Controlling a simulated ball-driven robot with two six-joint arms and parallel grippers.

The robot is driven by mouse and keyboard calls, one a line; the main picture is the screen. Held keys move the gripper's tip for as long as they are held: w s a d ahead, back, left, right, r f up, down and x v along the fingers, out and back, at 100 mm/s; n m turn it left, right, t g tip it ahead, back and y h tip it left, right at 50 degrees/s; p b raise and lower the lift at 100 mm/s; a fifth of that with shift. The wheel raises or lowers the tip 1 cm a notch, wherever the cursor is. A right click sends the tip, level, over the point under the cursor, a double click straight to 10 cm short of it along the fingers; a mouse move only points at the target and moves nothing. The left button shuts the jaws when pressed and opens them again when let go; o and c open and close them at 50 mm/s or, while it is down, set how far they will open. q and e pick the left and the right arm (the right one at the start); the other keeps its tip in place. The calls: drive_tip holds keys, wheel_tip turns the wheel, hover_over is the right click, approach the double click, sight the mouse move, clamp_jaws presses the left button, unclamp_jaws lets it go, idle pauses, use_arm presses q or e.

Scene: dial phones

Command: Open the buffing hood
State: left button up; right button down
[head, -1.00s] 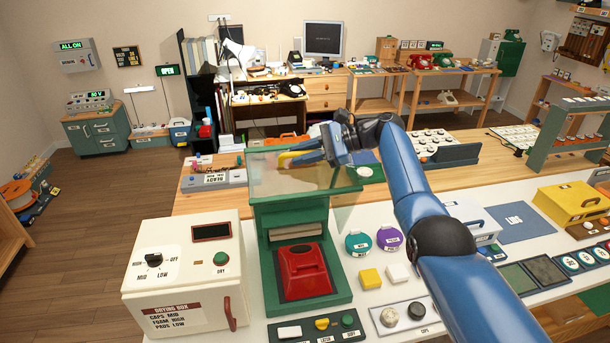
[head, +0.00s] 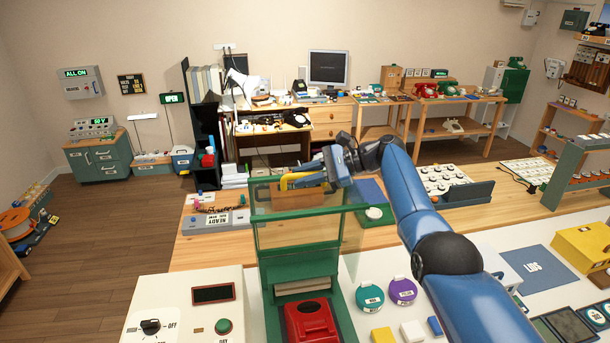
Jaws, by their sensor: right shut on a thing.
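The buffing hood is a green housing (head: 345,262) with a clear pane (head: 285,236) edged in green. The pane stands raised above the housing, and its front opening is uncovered. A red bin-like part (head: 311,319) and a pale roller (head: 301,285) are inside the housing. My left gripper is not in view.
A white drying box (head: 185,287) stands left of the hood. Teal (head: 369,297) and purple (head: 403,291) round tins and yellow and white blocks lie to its right.

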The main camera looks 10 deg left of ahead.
drive_tip(key=shift+f, duration=0.1)
drive_tip(key=c, duration=1.1)
unclamp_jaws()
drive_tip(key=shift+w, duration=0.1)
drive_tip(key=shift+w+d, duration=0.1)
drive_tip(key=shift+d, duration=0.4)
drive_tip(key=b+v, duration=0.1)
drive_tip(key=v, duration=0.4)
drive_tip(key=b+v, duration=0.2)
drive_tip(key=v, duration=0.2)
drive_tip(key=shift+d+r, duration=0.3)
drive_tip(key=shift+r, duration=0.05)
